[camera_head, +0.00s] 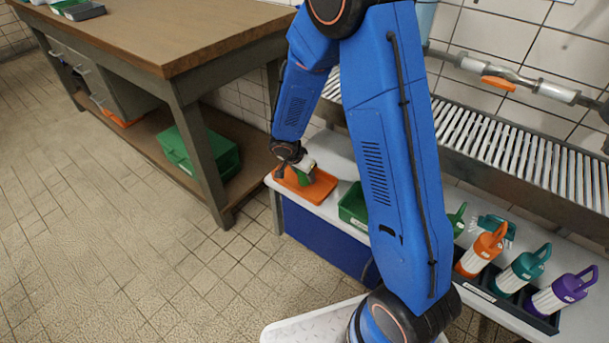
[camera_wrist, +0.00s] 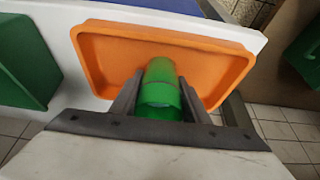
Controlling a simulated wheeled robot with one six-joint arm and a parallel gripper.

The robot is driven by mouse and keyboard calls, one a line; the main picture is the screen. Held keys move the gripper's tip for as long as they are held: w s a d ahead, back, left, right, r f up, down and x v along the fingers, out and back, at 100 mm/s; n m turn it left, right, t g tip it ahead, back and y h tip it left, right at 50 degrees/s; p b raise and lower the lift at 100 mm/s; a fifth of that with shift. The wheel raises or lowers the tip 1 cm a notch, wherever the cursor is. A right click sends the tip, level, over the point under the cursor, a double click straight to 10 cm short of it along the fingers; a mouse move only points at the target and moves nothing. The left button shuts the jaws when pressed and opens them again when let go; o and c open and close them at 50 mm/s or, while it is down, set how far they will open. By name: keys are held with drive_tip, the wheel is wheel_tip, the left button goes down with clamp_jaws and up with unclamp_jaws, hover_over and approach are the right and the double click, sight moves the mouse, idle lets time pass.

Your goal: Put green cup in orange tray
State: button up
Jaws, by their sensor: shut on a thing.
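The orange tray (camera_head: 318,190) lies on the left end of the white bench, below my gripper. In the wrist view the tray (camera_wrist: 110,62) fills the upper middle, with its rim all round. My gripper (camera_wrist: 158,98) is shut on the green cup (camera_wrist: 160,85), with one finger on each side. The cup is over the tray's near part. Whether it touches the tray floor cannot be told. In the head view my gripper (camera_head: 297,172) is small and mostly hides the cup.
A green bin (camera_head: 354,206) stands right of the tray and shows in the wrist view (camera_wrist: 25,60). A wooden workbench (camera_head: 180,40) is at left. The floor at left is clear.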

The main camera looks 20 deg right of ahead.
drive_tip(key=shift+f, duration=0.1)
drive_tip(key=o, duration=1.2)
drive_tip(key=v, duration=1.1)
drive_tip(key=s+d+r+n, duration=0.2)
drive_tip(key=s+d+r, duration=0.35)
drive_tip(key=r, duration=0.45)
drive_tip(key=s+d+r+n+t+y, duration=0.1)
drive_tip(key=s+r+n, duration=0.3)
drive_tip(key=s, duration=0.9)
drive_tip(key=s+d+r+n+t+y, duration=0.1)
drive_tip(key=s+d+r+n+y, duration=0.1)
drive_tip(key=s+r, duration=0.5)
drive_tip(key=s+d+n, duration=0.1)
drive_tip(key=s+n, duration=0.1)
drive_tip(key=s, duration=0.3)
drive_tip(key=shift+s+r+n+y, duration=0.4)
drive_tip(key=shift+d, duration=0.1)
